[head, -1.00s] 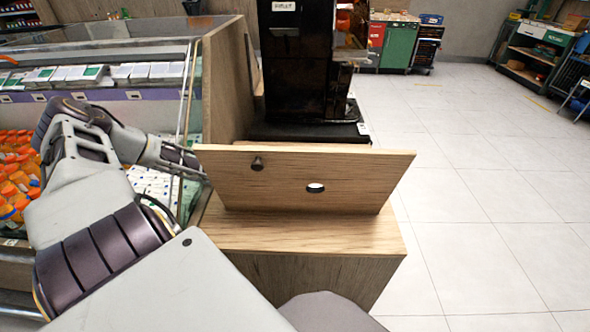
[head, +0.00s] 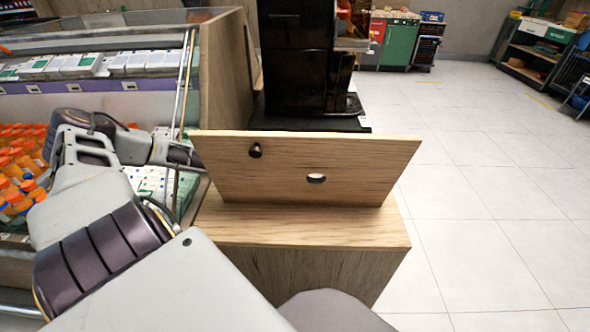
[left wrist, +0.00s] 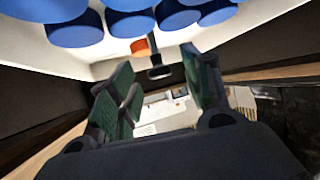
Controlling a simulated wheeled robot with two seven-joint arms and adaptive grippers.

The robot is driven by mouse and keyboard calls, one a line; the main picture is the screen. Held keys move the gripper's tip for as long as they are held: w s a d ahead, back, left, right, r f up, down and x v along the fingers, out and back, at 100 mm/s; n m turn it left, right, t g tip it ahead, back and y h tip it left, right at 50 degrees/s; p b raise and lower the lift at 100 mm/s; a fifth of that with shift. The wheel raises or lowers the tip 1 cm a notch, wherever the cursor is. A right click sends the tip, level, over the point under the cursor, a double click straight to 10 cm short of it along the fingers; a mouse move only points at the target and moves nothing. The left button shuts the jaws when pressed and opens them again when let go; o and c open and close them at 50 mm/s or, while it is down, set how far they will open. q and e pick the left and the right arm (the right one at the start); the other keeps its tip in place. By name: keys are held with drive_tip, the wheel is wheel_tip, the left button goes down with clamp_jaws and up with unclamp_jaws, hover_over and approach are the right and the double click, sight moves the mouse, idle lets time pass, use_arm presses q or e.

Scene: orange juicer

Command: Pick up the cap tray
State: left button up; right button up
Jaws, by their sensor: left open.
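In the left wrist view, several round blue caps (left wrist: 130,22) fill the top of the picture. They lie in or against a white tray-like piece (left wrist: 40,48), which I take for the cap tray; only part of it shows. A small orange piece (left wrist: 140,48) is below the caps. My left gripper (left wrist: 158,78) is open with green-padded fingers. A dark bracket-like piece (left wrist: 157,70) shows between the fingers; I cannot tell whether they touch it. In the head view, my left arm reaches behind the wooden panel, which hides the gripper. My right gripper is not in view.
The wooden panel (head: 290,178) with a knob and a hole stands tilted above the wooden counter (head: 310,227). A black machine (head: 297,65) stands behind it. A refrigerated case with orange-capped bottles (head: 20,160) is at left. The floor (head: 490,170) at right is clear.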

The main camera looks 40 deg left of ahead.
use_arm(q)
drive_tip(key=shift+c, duration=0.4)
clamp_jaws()
